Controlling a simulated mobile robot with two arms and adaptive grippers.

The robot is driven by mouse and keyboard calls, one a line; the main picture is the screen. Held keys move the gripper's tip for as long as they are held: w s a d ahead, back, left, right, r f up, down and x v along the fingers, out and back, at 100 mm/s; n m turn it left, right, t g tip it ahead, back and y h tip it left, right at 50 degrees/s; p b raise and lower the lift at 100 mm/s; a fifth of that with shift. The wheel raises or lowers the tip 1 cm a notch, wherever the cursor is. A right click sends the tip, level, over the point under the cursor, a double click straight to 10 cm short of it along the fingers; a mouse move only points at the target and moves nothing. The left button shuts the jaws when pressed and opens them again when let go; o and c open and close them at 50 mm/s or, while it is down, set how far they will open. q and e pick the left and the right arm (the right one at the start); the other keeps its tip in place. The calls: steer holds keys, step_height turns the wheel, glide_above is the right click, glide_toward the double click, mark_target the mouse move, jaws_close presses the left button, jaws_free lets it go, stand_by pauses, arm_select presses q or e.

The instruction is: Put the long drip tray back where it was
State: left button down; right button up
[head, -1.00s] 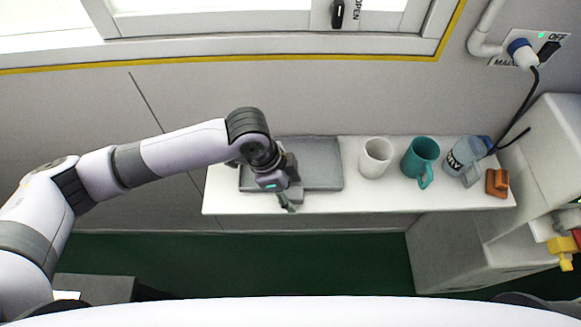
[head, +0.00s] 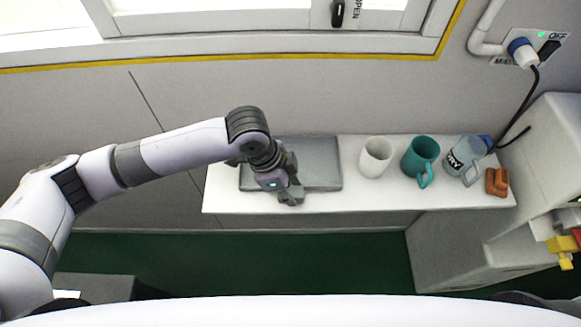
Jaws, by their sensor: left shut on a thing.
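The long grey drip tray (head: 320,165) lies flat on the left part of the white shelf (head: 400,198). My left gripper (head: 290,196) is at the tray's front edge, pointing down, and is shut on the tray there. My left wrist and forearm hide the tray's middle and part of its left side. My right gripper is not in view.
A white mug (head: 375,158), a teal mug (head: 420,160), a grey-blue mug (head: 463,160) with lettering and an orange-brown block (head: 497,182) stand on the shelf's right half. A wall rises behind. A cable hangs from the wall plug (head: 522,52) at right.

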arm_select(q)
steer(key=shift+r, duration=0.1)
step_height(320, 180, up, 20)
steer(key=b, duration=0.1)
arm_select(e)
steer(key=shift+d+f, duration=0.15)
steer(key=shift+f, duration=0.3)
